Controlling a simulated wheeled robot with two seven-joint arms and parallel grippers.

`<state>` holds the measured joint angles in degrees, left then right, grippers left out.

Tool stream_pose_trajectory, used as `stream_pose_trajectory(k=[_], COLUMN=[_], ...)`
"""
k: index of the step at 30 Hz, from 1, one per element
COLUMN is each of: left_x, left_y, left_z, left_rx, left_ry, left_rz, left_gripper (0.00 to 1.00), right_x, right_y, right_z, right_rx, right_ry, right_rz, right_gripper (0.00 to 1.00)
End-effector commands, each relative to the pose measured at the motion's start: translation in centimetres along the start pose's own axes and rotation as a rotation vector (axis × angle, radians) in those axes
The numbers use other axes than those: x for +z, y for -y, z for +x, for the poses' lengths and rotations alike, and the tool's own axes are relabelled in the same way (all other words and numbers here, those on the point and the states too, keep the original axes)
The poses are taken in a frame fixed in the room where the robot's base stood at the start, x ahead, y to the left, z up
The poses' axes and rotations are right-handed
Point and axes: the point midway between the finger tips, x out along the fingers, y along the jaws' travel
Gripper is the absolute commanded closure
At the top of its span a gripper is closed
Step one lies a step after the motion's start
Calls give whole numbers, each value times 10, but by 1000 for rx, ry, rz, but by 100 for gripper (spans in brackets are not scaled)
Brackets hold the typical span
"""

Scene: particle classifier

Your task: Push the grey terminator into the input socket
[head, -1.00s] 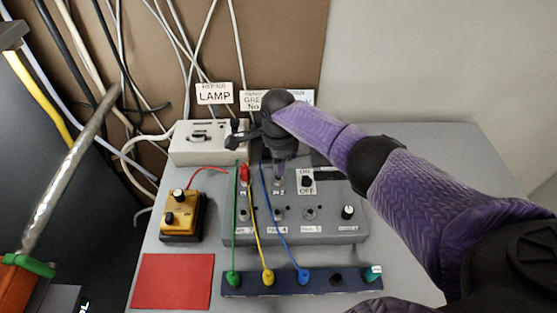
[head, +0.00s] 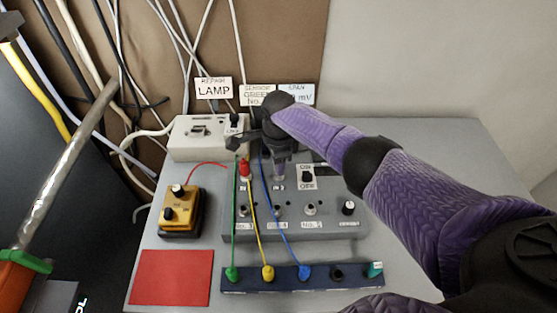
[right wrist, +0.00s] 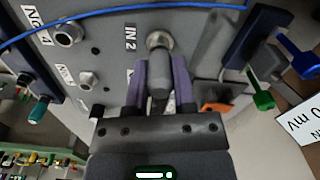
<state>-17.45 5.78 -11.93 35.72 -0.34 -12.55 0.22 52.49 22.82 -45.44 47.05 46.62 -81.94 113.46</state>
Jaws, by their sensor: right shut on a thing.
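In the right wrist view, the grey terminator (right wrist: 158,82) is a short grey cylinder between the two purple fingers of my right gripper (right wrist: 159,73). The gripper is shut on it. Its far end meets the round metal socket (right wrist: 159,41) beside the "IN 2" label; how deep it sits I cannot tell. In the head view, my right gripper (head: 278,170) points down over the upper part of the grey panel box (head: 335,228), and mostly hides the terminator and socket. My left gripper is not in view.
Green, yellow and blue leads run close left of the gripper to plugs in a dark blue strip (head: 320,280). A white lamp box (head: 190,150) stands behind left. A yellow box (head: 180,206) and red mat (head: 172,277) lie left. The table's right side is clear.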

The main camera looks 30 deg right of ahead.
Motion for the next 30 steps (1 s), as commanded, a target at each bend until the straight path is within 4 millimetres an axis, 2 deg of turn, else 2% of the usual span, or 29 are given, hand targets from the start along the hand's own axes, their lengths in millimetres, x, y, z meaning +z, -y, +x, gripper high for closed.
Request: stream_pose_trajectory(k=[12, 13, 18, 26, 30], left_x=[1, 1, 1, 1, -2], left_y=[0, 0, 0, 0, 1], left_z=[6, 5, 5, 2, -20], left_rx=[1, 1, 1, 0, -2], left_ry=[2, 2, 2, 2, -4], left_rz=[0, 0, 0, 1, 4], left_gripper=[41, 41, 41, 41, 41], right_x=[0, 0, 0, 0, 0], right_y=[0, 0, 0, 0, 0], right_z=[11, 11, 10, 6, -28], right_rx=[2, 2, 1, 0, -3], right_ry=[0, -1, 0, 0, 2], right_rz=[-1, -1, -1, -1, -1], right_gripper=[100, 62, 27, 27, 27])
